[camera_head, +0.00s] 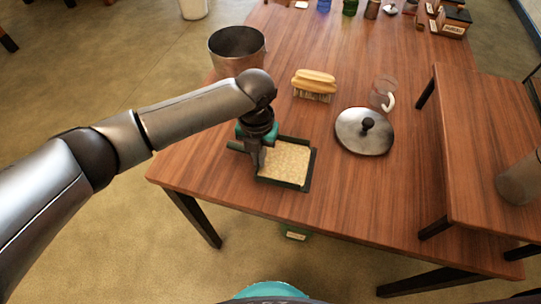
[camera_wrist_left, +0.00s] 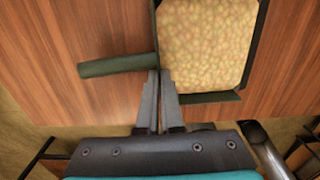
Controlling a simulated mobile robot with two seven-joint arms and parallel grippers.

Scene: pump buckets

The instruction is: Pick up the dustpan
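The dustpan (camera_head: 311,168) is a dark green, square, shallow pan filled with pale yellow grains. It is near the table's front edge, level, and I cannot tell whether it touches the table. Its handle (camera_wrist_left: 115,66) points left. My right gripper is not in view.
On the wooden table (camera_head: 225,180) are a metal pot (camera_head: 237,52), a brush (camera_head: 314,85), a glass mug (camera_head: 384,95) and a metal lid (camera_head: 362,140). Bottles and boxes line the back.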

